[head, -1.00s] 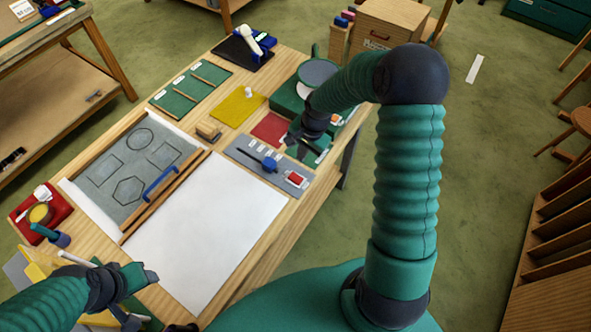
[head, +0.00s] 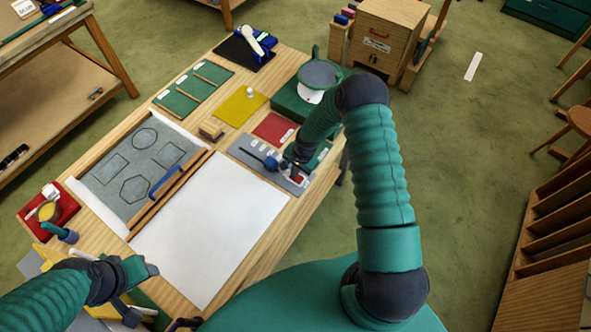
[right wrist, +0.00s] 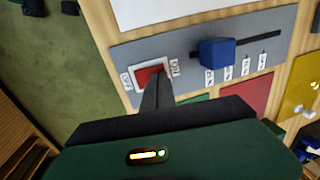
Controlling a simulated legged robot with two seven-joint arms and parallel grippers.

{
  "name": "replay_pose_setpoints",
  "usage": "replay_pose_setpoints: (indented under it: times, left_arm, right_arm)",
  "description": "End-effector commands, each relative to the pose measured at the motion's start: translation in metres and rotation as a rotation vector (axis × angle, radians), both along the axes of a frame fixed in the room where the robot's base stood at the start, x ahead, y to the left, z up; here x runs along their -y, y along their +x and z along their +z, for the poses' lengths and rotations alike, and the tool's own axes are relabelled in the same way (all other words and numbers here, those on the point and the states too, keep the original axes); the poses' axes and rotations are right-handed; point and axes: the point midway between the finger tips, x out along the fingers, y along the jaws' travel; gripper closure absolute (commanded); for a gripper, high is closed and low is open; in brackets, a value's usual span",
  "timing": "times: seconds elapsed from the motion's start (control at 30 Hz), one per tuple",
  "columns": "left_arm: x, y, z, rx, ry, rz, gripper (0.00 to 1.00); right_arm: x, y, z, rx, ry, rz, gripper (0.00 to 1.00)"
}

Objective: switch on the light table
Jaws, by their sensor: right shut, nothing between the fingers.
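The grey control strip (head: 246,147) lies beside the white light table panel (head: 210,222). It carries a red rocker switch (head: 299,179) in a white frame and a blue slider knob (head: 271,163). In the right wrist view the red switch (right wrist: 149,75) has a label on either side, and the blue knob (right wrist: 216,52) sits to its right. My right gripper (right wrist: 154,86) is shut and empty, its tips over the switch and partly hiding it; I cannot tell if they touch. My left gripper (head: 143,292) is open at the lower left, away from the strip.
A drawing sheet (head: 112,205) and a wooden bar with a blue handle (head: 165,182) lie left of the panel. Red (head: 274,129) and yellow (head: 238,108) sheets lie beyond the strip. A green machine (head: 290,103) stands at the table's back right.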

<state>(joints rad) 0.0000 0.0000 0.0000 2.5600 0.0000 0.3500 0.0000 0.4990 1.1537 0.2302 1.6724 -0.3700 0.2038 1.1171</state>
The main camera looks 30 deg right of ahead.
Motion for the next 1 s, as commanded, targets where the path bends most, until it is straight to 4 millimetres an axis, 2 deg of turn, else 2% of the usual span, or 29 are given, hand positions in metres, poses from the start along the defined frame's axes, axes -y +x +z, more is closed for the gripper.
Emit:
replay_pose_setpoints:
  times: [0.13, 0.23, 0.3, 0.57, 0.83, 1.0]
  left_arm:
    - [0.0, 0.0, -0.005, 0.0, 0.0, 0.0, 0.49]
    - [0.0, 0.0, -0.022, 0.0, 0.0, 0.0, 0.49]
    - [0.0, 0.0, -0.014, -0.001, 0.0, 0.0, 0.49]
    - [0.0, 0.0, -0.012, 0.0, 0.0, 0.0, 0.49]
    - [0.0, 0.0, -0.007, 0.0, 0.0, 0.0, 0.49]
    - [0.0, 0.0, -0.007, 0.0, 0.0, 0.0, 0.49]
  right_arm:
    - [0.0, 0.001, -0.004, -0.009, -0.003, 0.0, 1.0]
    - [-0.001, 0.004, -0.014, -0.053, -0.025, 0.004, 1.0]
    - [0.001, 0.001, -0.007, -0.061, -0.024, -0.001, 1.0]
    - [0.002, -0.003, -0.008, -0.069, -0.023, -0.001, 1.0]
    - [0.007, -0.018, -0.008, -0.074, -0.022, -0.001, 1.0]
    - [0.007, -0.018, -0.008, -0.072, -0.022, -0.001, 1.0]
